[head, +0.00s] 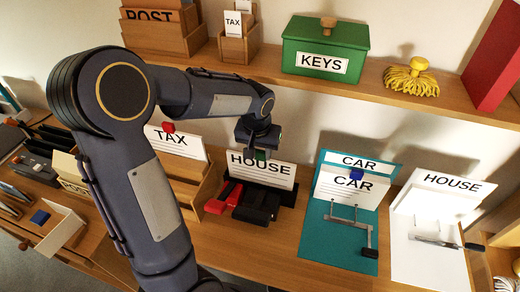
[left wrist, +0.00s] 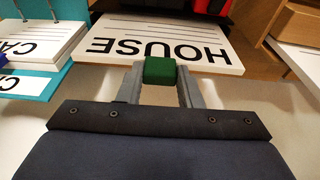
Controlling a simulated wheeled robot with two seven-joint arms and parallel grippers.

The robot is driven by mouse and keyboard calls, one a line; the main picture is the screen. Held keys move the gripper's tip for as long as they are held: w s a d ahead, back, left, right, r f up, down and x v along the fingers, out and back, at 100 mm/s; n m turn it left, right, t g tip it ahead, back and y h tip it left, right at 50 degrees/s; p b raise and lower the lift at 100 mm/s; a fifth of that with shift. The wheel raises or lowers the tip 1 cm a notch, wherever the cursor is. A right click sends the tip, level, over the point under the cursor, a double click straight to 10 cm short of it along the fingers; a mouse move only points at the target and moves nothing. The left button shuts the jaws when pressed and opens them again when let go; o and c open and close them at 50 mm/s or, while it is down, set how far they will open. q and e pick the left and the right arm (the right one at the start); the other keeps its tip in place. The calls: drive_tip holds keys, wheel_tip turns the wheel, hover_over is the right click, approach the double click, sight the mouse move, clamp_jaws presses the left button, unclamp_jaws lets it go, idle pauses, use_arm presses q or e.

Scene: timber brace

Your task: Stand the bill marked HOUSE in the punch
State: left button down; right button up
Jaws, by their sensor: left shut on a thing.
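The bill marked HOUSE (head: 278,173) is a white card with a green grip block (head: 260,155) at its top edge. It stands nearly upright at the black punch (head: 257,207), which has a red part at its left. The card's lower edge is hidden by the punch, so I cannot tell whether it sits in the slot. My left gripper (head: 259,147) is shut on the green block from above. In the left wrist view, the block (left wrist: 160,70) is between the fingers, with the HOUSE card (left wrist: 205,52) beyond. My right gripper is not in view.
Right of the punch are a teal CAR binder (head: 318,240) and an open white HOUSE binder (head: 425,262). A TAX card (head: 186,145) stands in a wooden rack at left.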

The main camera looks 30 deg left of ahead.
use_arm(q)
drive_tip(key=shift+f+b, duration=0.65)
drive_tip(key=shift+f, duration=0.25)
drive_tip(key=shift+c, duration=2.3)
unclamp_jaws()
drive_tip(key=shift+r, duration=0.1)
drive_tip(key=shift+r+p, duration=3.15)
drive_tip(key=shift+r, duration=0.85)
